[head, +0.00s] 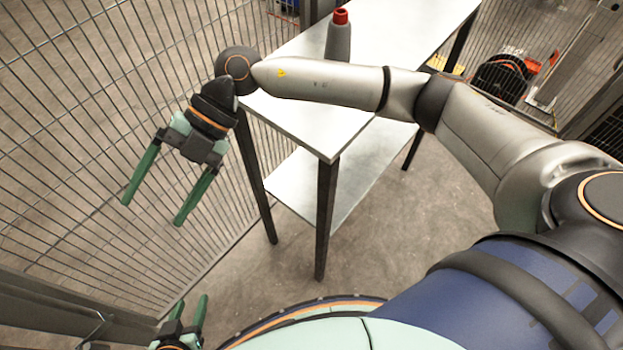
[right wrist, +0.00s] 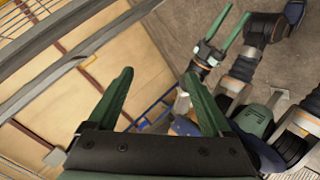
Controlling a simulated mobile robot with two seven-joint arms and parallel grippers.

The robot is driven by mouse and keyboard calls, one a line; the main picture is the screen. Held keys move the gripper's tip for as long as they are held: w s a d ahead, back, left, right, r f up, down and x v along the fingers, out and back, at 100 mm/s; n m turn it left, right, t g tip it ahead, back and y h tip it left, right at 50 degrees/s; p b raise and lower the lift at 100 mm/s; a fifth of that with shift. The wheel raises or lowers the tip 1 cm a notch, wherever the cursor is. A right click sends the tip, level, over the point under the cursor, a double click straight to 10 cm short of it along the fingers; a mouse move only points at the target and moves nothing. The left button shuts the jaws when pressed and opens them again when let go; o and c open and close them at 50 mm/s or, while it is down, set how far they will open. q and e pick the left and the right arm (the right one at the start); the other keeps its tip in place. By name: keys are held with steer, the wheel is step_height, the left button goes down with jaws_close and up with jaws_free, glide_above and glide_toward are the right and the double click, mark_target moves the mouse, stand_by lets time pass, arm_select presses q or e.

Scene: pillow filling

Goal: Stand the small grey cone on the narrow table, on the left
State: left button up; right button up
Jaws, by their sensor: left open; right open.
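A small grey cone (head: 338,40) with a red top stands upright on the white narrow table (head: 385,40). Its base is hidden behind my right forearm. My right gripper (head: 152,213) is open and empty, to the left of the table's near end and apart from the cone, with its fingers pointing down. Its two green fingers also show in the right wrist view (right wrist: 160,90), spread wide. My left gripper (head: 191,300) is open and empty low at the bottom left, partly cut off. It also shows in the right wrist view (right wrist: 238,12).
A wire mesh fence (head: 70,100) runs along the left, close to my right gripper. The table has dark legs and a lower shelf (head: 345,180). My right arm passes across the tabletop in the picture. A dark and red machine (head: 503,75) is beyond, at right.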

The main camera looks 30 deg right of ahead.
steer(key=a+r+m+t+y, duration=0.45)
steer(key=r+m+y, duration=0.2)
steer(key=y, duration=0.35)
steer(key=w+d+f+m+t+h, duration=0.75)
steer(key=d+f+m+t, duration=0.3)
steer(key=m+t, duration=0.6)
steer(key=s+d+f+m+g+h, duration=0.25)
steer(key=d+f+m+h, duration=0.35)
steer(key=f, duration=0.4)
steer(key=s+d+f+g+h, duration=0.2)
steer(key=s+d+f, duration=0.2)
steer(key=s+f, duration=0.2)
steer(key=s+d+f+m+g+h, duration=0.1)
steer(key=s+d+f+g+h, duration=0.1)
steer(key=s+f, duration=0.4)
steer(key=shift+s+d+f+g, duration=0.4)
steer(key=shift+d+f+g, duration=0.25)
steer(key=shift+d+f, duration=0.4)
steer(key=shift+r, duration=0.15)
